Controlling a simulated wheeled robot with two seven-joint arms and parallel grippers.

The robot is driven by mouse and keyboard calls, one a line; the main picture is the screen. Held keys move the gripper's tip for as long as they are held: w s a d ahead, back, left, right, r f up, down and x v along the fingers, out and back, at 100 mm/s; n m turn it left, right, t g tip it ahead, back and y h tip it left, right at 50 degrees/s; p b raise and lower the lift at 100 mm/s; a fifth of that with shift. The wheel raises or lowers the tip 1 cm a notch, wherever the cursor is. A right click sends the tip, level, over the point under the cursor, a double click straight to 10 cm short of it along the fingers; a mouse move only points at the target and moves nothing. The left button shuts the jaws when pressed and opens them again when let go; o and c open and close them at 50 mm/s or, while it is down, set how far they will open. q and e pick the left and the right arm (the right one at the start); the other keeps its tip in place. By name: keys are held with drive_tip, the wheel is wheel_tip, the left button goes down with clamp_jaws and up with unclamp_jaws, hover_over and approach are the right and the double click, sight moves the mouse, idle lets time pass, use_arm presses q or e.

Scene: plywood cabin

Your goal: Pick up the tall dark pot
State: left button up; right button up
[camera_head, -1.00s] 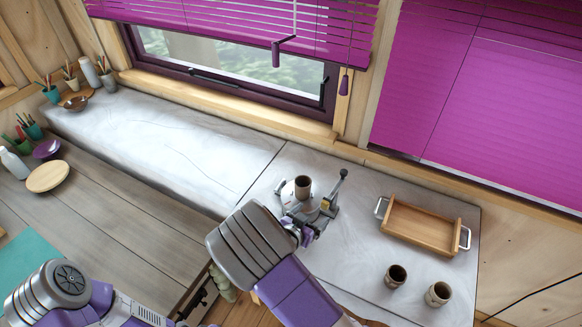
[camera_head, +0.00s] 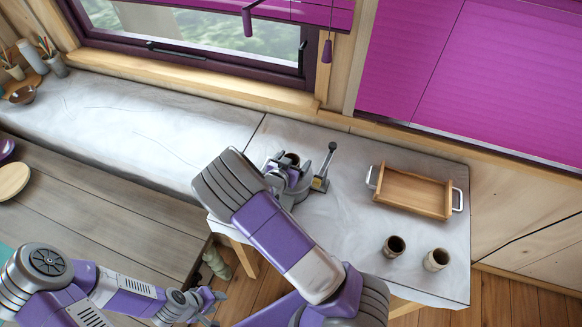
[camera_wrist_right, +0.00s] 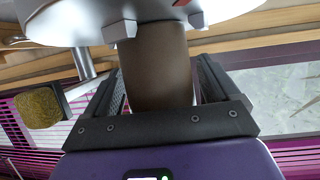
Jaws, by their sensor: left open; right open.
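The tall dark pot (camera_head: 292,158) is a brown, straight-sided cup standing on a round grey metal device on the pale table; my right arm partly hides it in the head view. In the right wrist view, which looks upside down, the pot (camera_wrist_right: 157,65) stands upright between the two fingers of my right gripper (camera_wrist_right: 160,82). That gripper is open around it, and I cannot tell whether either finger touches. My right gripper also shows in the head view (camera_head: 287,176). My left gripper (camera_head: 208,300) is open and empty, low and away from the table.
The device's lever (camera_head: 325,168) with a dark knob rises close right of the pot. A wooden tray (camera_head: 415,193) with metal handles, a dark cup (camera_head: 394,246) and a paler cup (camera_head: 437,260) stand further right. The window and blinds (camera_head: 490,80) are behind.

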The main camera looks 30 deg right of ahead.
drive_tip(key=shift+w, duration=0.1)
drive_tip(key=c, duration=1.2)
